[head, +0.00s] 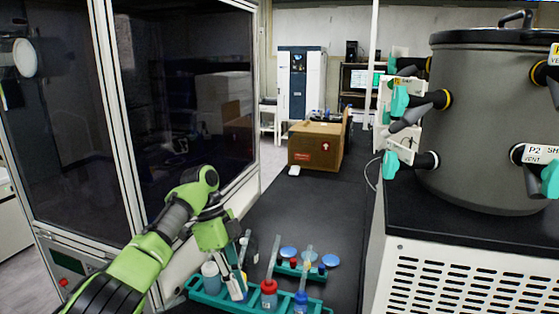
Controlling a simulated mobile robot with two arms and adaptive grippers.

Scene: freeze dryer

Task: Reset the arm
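My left arm is green and grey and comes in from the lower left. Its gripper (236,284) points down over the teal rack (207,296) at the bottom middle. I cannot tell whether its fingers are open or shut, or whether they touch anything. The rack holds a bottle with a red cap (269,287), one with a blue cap (301,298) and a pale-capped bottle (211,275) just left of the gripper. My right gripper is out of view.
The freeze dryer (480,130) with teal-handled valves stands at the right on a white vented cabinet (470,285). A glass-fronted cabinet (125,100) is close at the left. A cardboard box (316,146) sits farther back on the black bench (325,215), whose middle is clear.

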